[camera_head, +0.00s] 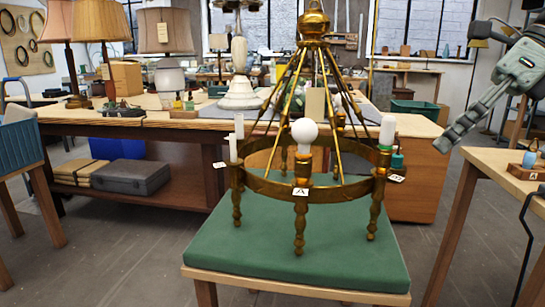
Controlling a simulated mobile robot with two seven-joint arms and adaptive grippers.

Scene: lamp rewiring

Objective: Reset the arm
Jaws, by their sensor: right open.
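My right arm comes in from the upper right, raised in the air. Its right gripper (445,143) points down and left, open and empty, with free air between it and the chandelier. A brass ring chandelier (300,191) stands upright on a green padded stand (245,254). A tag marked "A" (301,192) hangs at the front of the ring. My left gripper is not in view.
Behind the chandelier is a long workbench (160,124) with several lamps (101,22). A grey case (131,177) lies on its lower shelf. Floor at the front left is clear.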

